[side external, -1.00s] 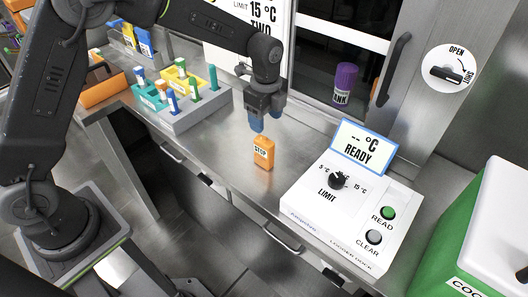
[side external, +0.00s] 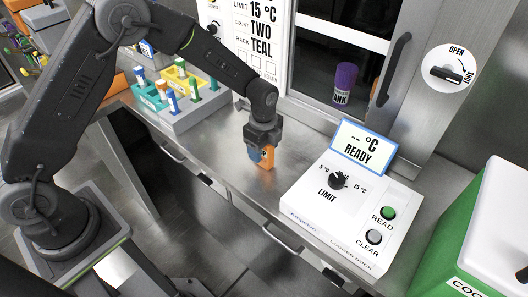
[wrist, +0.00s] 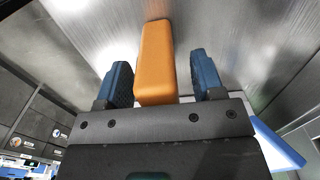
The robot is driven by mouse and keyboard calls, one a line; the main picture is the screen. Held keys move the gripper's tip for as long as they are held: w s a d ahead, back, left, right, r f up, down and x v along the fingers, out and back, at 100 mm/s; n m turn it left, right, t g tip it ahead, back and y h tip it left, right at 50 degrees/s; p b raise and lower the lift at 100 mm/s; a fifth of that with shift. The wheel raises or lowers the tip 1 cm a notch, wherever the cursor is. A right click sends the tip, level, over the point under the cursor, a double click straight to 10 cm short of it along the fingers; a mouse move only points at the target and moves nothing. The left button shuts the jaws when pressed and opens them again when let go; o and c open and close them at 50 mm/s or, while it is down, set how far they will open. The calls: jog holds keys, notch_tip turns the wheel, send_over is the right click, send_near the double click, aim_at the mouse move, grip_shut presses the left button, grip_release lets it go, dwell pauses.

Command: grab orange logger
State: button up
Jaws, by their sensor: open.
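The orange logger (side external: 268,158) stands upright on the metal counter, left of the white logger dock. In the side view my gripper (side external: 259,153) is lowered over it and hides its upper part and most of its label. In the wrist view the logger (wrist: 155,60) lies between my gripper's two blue fingers (wrist: 160,82). The fingers are open, with a gap on each side of the logger. The gap looks wider on the right.
The white logger dock (side external: 310,212) with a READY screen stands to the right of the logger. A grey rack (side external: 205,112) with coloured tubes stands to the left. A purple cylinder (side external: 345,82) is behind, by the window. The counter's front edge (side external: 228,190) is close.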

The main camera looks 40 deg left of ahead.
jog(key=c, duration=1)
jog(key=shift+r, duration=0.1)
